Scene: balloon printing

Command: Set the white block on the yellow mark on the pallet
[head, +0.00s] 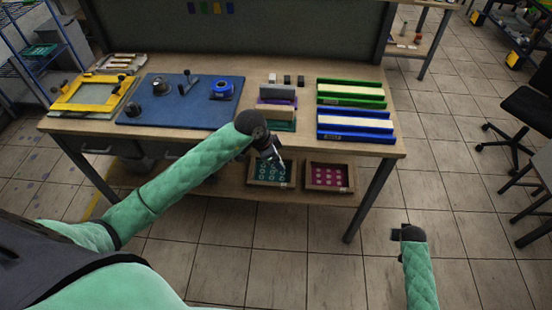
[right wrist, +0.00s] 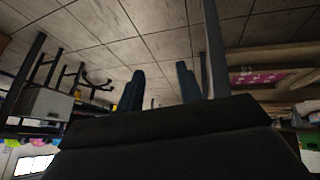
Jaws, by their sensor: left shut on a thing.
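My left gripper (head: 279,160) is in front of the workbench's front edge, above the lower shelf. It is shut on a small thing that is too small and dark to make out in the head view. I cannot tell whether this is the white block. A small pale-topped block (head: 272,77) stands at the back of the bench beside two dark ones. No yellow mark on a pallet can be made out for certain. My right gripper (head: 397,234) is low at the right, away from the bench. In the right wrist view its fingers (right wrist: 160,90) stand apart with nothing between them.
The workbench (head: 385,148) holds a yellow frame (head: 70,106), a blue mat (head: 190,118) with tools, and green (head: 350,82) and blue (head: 328,136) racks. Two trays, one with teal pieces (head: 268,186) and one pink (head: 327,190), sit below.

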